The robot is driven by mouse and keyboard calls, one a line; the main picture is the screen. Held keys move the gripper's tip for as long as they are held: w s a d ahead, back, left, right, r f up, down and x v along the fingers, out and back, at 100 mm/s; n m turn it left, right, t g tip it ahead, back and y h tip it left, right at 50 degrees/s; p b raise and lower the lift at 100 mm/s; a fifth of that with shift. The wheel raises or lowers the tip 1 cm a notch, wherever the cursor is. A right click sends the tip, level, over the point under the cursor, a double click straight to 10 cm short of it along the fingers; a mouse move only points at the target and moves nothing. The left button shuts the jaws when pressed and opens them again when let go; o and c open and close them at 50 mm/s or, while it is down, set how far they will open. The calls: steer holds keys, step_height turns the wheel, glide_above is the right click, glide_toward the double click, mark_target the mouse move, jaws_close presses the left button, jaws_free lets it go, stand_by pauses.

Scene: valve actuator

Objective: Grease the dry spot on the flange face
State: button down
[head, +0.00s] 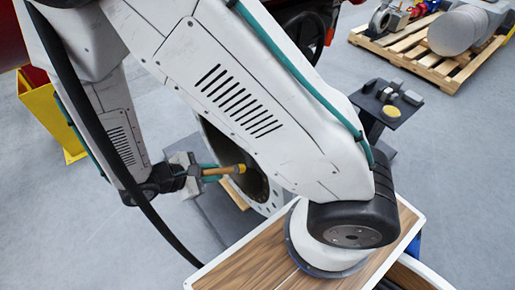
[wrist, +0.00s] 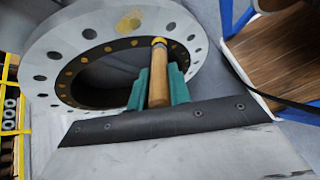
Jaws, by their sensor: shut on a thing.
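The pale grey flange (wrist: 52,58) has a ring of bolt holes and a black inner ring with small tan dots. A yellowish patch (wrist: 130,20) lies on its face at the top in the wrist view. The flange (head: 274,203) is partly hidden by my arm in the head view. My gripper (wrist: 160,88) has teal fingers shut on a tool with a wooden handle (wrist: 158,75) and a yellow tip. The tip overlaps the black inner ring in the picture, below and right of the patch; contact cannot be told. My gripper (head: 207,172) also shows in the head view.
A small dark stand (head: 378,122) with a yellow round item (head: 391,112) and grey pieces stands right of my arm. A wooden pallet (head: 408,45) with machine parts is at the top right. A yellow object (head: 52,115) stands at left. Grey floor is open between them.

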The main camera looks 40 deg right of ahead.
steer(key=w+d+f, duration=0.1)
steer(key=w+d, duration=0.6)
steer(key=shift+w+d+f, duration=0.25)
steer(key=shift+d+f, duration=0.1)
stand_by(0.5)
steer(key=shift+d, duration=0.65)
stand_by(0.5)
